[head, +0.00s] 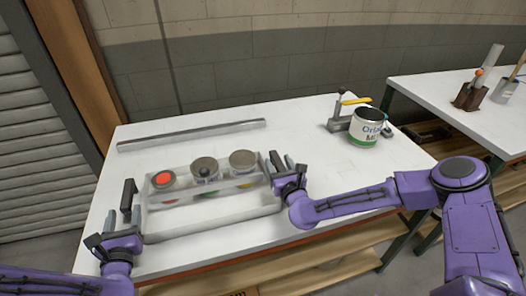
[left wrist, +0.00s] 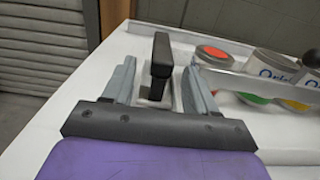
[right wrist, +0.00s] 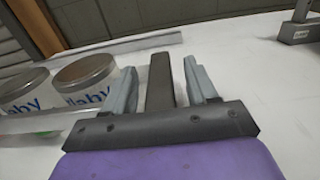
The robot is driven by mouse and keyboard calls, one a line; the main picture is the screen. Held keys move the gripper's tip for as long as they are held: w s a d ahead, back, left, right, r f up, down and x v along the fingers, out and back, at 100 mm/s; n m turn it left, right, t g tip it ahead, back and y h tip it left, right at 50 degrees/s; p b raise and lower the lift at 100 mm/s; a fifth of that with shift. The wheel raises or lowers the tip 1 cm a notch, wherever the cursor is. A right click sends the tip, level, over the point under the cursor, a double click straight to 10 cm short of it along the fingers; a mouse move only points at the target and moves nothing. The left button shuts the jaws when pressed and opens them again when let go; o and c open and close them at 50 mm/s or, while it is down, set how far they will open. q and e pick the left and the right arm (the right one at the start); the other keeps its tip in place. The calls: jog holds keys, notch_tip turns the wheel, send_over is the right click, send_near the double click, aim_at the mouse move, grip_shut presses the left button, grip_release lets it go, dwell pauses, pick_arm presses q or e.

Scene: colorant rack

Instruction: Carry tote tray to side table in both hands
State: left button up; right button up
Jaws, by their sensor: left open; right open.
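The tote tray (head: 200,222) is a pale, low tray on the white table, with several cans in it, one with a red top (head: 163,179) and others with grey lids (head: 242,160). It has a dark upright handle at each end. My left gripper (head: 130,217) is open at the left handle; in the left wrist view the black handle (left wrist: 161,62) stands between its fingers. My right gripper (head: 284,170) is open at the right handle; in the right wrist view that dark handle (right wrist: 160,82) stands between its fingers. Neither gripper visibly closes on a handle.
A grey bar (head: 190,134) lies along the table behind the tray. A labelled can (head: 365,130) and a clamp-like tool with a yellow lever (head: 341,115) stand at the back right. A second white table (head: 440,97) at the right holds a brown block and a cup.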

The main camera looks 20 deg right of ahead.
pick_arm(q)
jog(key=s, duration=0.5)
jog(key=shift+s, duration=0.2)
pick_arm(e)
jog(key=shift+s, duration=0.1)
jog(key=s, duration=1.2)
jog(key=shift+w, duration=0.1)
